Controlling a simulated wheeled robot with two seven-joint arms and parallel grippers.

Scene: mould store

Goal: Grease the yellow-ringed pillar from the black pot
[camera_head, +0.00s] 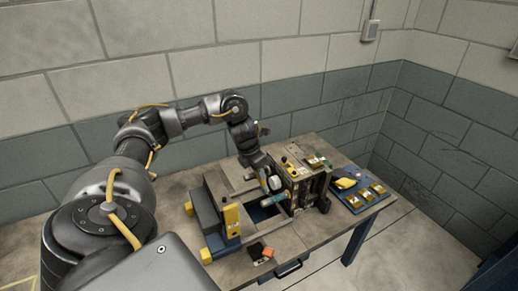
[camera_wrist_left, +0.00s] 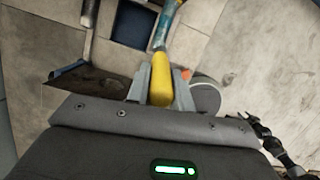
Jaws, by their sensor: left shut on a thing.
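My left gripper (camera_head: 262,172) is over the middle of the bench, in the gap between the two mould halves. In the left wrist view it is shut on a yellow handle (camera_wrist_left: 161,78), which leads into a teal part (camera_wrist_left: 167,28). A teal rod (camera_head: 273,184) shows just below the gripper in the head view; I cannot tell if it is the held tool or a pillar. No yellow ring can be made out. A dark round thing (camera_head: 323,205) stands at the right mould half's near corner; I cannot tell whether it is the black pot. My right gripper is not in view.
The right mould half (camera_head: 299,183) stands close to the gripper. A dark block with yellow parts (camera_head: 231,218) stands left. A black piece and an orange piece (camera_head: 267,252) lie at the front edge. A blue mat (camera_head: 353,202) with yellow things lies at right.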

